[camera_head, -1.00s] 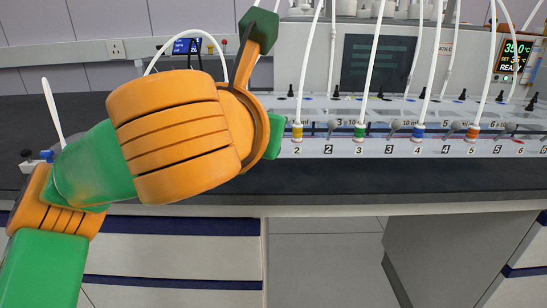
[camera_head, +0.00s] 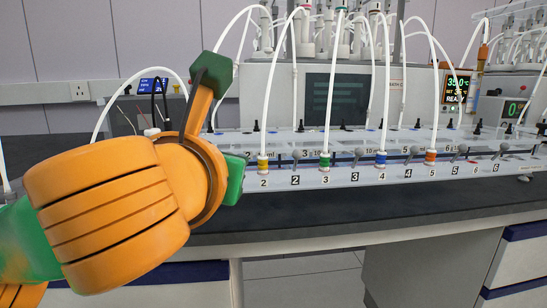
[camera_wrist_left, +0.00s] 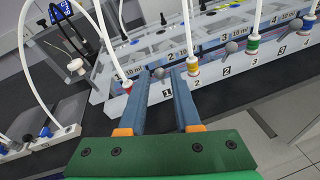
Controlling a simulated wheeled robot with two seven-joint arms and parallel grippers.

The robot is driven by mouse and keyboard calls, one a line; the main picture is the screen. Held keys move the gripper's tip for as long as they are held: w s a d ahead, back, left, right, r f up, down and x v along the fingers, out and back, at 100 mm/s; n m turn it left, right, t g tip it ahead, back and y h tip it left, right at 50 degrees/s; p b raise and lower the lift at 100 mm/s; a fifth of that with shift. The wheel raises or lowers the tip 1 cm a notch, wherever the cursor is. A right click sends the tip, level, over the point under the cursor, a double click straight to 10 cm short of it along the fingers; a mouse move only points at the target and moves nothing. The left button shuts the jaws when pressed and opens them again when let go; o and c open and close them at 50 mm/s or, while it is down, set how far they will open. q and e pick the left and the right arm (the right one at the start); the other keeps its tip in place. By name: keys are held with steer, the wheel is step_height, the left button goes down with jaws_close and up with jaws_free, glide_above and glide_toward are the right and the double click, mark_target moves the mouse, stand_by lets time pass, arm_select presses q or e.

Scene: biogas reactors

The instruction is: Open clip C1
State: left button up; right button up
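In the left wrist view my left gripper (camera_wrist_left: 162,78) has two blue fingers spread apart with a gap between them. A small grey ball-headed clip (camera_wrist_left: 158,72) on the front of the white rack shows in this gap near the fingertips, apparently untouched. It stands beside the red-collared tube port (camera_wrist_left: 127,86), the first in the row; I take it for C1. I cannot tell the clip's own position. My right gripper is in neither view.
More ports with white tubes follow to the right: yellow (camera_head: 263,164), green (camera_head: 325,161), blue (camera_head: 381,159) and orange (camera_head: 430,157), with grey clips (camera_head: 357,153) between them. A blue-display device (camera_head: 157,84) stands behind my arm. The dark bench front (camera_head: 350,208) is clear.

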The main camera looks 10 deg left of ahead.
arm_select(q)
steer(key=shift+s, duration=0.15)
steer(key=b+v, duration=0.1)
steer(key=v, duration=0.5)
steer(key=shift+s, duration=0.4)
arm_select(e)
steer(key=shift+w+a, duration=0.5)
